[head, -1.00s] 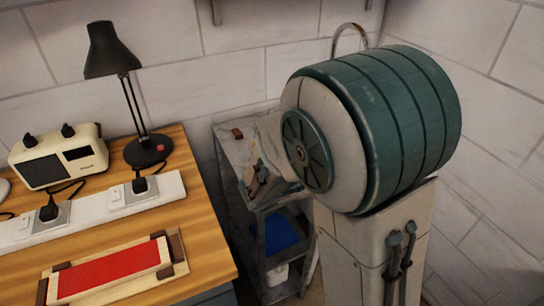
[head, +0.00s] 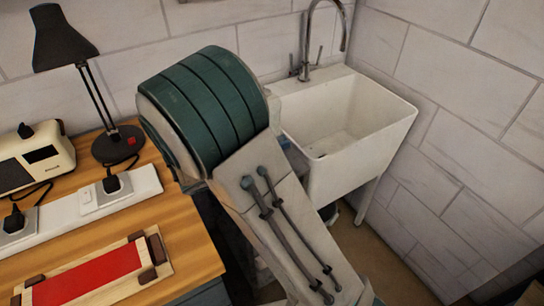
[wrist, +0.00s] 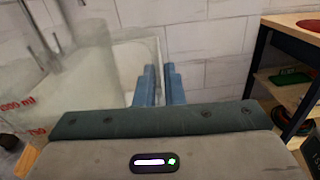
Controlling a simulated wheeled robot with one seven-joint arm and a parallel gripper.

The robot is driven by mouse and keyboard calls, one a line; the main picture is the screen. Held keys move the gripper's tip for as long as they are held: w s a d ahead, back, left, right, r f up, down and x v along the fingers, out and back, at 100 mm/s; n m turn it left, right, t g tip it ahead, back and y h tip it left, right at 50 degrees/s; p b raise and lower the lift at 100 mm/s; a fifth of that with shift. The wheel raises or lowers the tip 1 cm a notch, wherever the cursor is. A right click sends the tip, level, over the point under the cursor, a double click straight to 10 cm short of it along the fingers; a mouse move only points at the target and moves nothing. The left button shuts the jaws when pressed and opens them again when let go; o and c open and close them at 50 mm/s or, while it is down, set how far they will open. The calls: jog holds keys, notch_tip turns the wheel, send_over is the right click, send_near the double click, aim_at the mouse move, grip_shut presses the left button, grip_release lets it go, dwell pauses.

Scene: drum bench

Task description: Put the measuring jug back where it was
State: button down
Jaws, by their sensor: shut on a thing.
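The measuring jug (wrist: 25,90) is see-through with red ml markings and fills the left side of the wrist view, cut off by the frame edge. My gripper (wrist: 159,84) shows its two blue fingers close together, with a narrow gap between them. It is shut on the jug, at its right side; the exact part gripped is too faint to tell. In the head view my arm hides both the gripper and the jug.
A white sink (head: 340,120) with a curved tap (head: 325,30) stands in the back corner. A wooden bench (head: 185,225) at left carries a black lamp (head: 75,60), a cream radio (head: 35,155), a white power strip (head: 90,200) and a red-topped wooden frame (head: 90,275).

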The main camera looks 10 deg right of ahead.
jog(key=shift+w+a+f, duration=0.1)
jog(key=shift+a+f, duration=0.1)
jog(key=shift+f, duration=0.6)
jog(key=shift+w+a+f, duration=0.1)
jog(key=shift+a+f, duration=0.05)
jog(key=shift+f, duration=0.65)
jog(key=shift+w+a+f, duration=0.1)
jog(key=shift+a+f, duration=0.1)
jog(key=shift+f, duration=0.7)
jog(key=c, duration=1.5)
grip_release()
jog(key=shift+f, duration=0.1)
jog(key=shift+c, duration=0.2)
